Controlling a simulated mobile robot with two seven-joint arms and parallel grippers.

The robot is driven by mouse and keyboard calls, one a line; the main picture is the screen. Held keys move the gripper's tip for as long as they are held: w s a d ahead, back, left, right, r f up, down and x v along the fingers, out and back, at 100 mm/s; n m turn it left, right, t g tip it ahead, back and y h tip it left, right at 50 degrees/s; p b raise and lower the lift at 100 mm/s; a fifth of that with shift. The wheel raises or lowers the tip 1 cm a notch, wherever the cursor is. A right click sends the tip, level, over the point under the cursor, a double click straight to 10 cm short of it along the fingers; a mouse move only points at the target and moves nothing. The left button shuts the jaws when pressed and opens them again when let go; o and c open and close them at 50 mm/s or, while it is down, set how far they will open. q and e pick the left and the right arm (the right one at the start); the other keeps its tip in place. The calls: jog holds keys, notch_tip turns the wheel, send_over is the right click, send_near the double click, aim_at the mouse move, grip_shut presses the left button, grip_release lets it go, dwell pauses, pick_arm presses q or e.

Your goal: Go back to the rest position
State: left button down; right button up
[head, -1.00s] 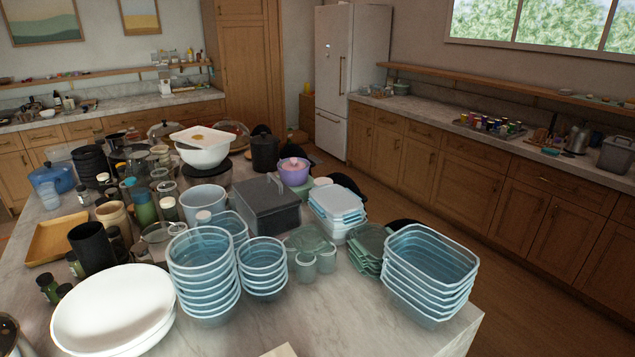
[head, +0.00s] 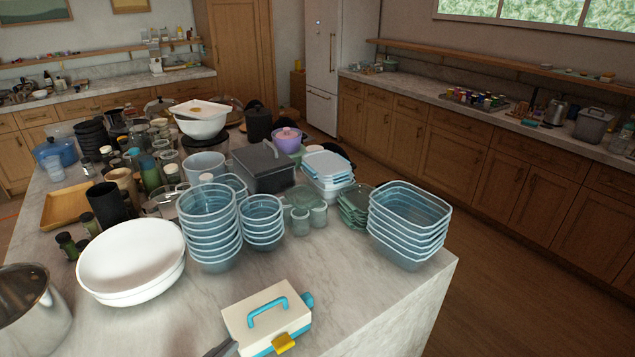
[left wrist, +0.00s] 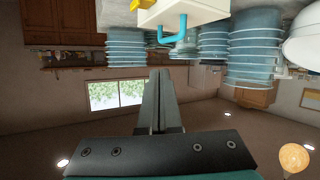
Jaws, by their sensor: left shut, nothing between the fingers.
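My left gripper (head: 224,347) shows only as a dark tip at the bottom edge of the head view, just left of a cream box (head: 245,318) with a turquoise handle and yellow latch. In the left wrist view my left gripper (left wrist: 160,76) is shut with nothing between its fingers. The cream box shows upside down at the top of that view (left wrist: 182,12), apart from the fingertips. My right gripper is in neither view.
The marble island (head: 205,318) is crowded with stacked blue containers (head: 408,225), a white bowl (head: 130,265), a metal pot (head: 30,310), jars and a grey lidded bin (head: 263,168). Bare marble lies around the cream box. Open floor (head: 520,260) is at the right.

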pick_arm(q)
jog(key=s+f+n+g+y, duration=0.15)
jog(key=s+g+y, duration=0.6)
jog(key=s, duration=0.95)
notch_tip(320, 180, down, 32)
jog(key=g+h+b, duration=0.1)
jog(key=g+b, duration=0.2)
jog(key=b, duration=0.8)
jog(key=s+a+f+b, duration=0.1)
jog(key=s+f+b, duration=0.4)
jog(key=s+f, duration=0.3)
jog(key=s+a+f+g+b, duration=0.1)
jog(key=s+f+b, duration=0.4)
jog(key=f, duration=1.2)
jog(key=s, duration=0.3)
jog(key=shift+s+a, duration=0.15)
jog(key=shift+s, duration=0.2)
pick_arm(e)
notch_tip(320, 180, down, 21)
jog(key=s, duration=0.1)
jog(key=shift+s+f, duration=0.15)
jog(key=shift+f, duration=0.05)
